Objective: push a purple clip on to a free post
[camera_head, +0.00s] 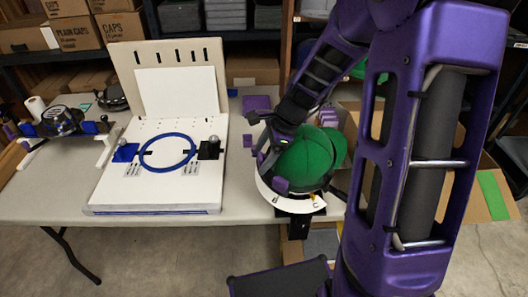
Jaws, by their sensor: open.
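My gripper (251,129) is at the left of a green cap (307,160), and its two purple fingers are apart. No clip can be made out between them. The cap sits on a round holder with a white band (290,203) at the table's front edge. A small purple piece, possibly a clip (282,185), shows at the lower left of the cap against the holder. The posts are too small to tell, and my arm hides part of the cap's upper left side.
A white hooping board (155,195) with a blue ring (168,151) lies left on the table. A purple block (256,102) lies behind my gripper. An open cardboard box (350,118) stands right of the cap. Bare tabletop (238,190) separates board and holder.

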